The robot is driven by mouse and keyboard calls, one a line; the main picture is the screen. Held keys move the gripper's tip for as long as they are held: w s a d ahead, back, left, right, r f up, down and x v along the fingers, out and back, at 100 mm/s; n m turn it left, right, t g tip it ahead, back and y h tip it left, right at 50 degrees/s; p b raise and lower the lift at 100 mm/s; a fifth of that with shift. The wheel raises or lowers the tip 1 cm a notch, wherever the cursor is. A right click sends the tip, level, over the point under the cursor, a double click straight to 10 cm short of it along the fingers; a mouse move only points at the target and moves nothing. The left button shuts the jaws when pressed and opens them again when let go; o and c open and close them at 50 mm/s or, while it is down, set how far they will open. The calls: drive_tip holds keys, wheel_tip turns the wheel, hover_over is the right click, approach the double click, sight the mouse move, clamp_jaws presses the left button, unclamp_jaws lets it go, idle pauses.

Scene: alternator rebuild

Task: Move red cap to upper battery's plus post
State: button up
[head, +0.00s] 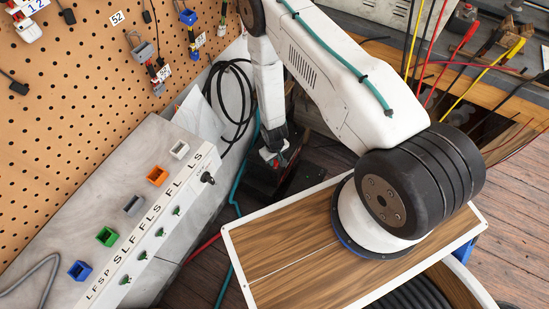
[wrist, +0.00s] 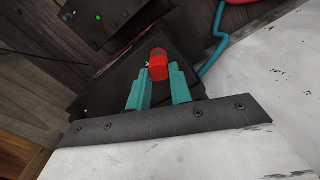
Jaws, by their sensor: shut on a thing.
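My gripper (wrist: 159,80) has two teal fingers, shut on the red cap (wrist: 158,62) at their tips in the wrist view. In the head view my gripper (head: 277,154) is small and low beside the pegboard bench, and the cap is hard to make out there. Behind the cap is a dark battery-like box (wrist: 125,75), and further up at the upper left is another dark box (wrist: 88,22) with a green dot. The cap appears over the nearer box; I cannot tell whether they touch. No plus post can be clearly made out.
A white panel with coloured sockets (head: 152,212) stands at the left, below the pegboard (head: 70,75). A teal hose (wrist: 212,55) runs right of the boxes. A wood-topped surface (head: 290,262) lies in front. Black cable (head: 232,90) hangs behind my gripper.

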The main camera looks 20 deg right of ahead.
sight(275, 161)
drive_tip(key=shift+s+d, duration=0.1)
drive_tip(key=shift+f, duration=1.1)
idle(0.6)
drive_tip(key=o, duration=0.8)
drive_tip(key=shift+r, duration=3.9)
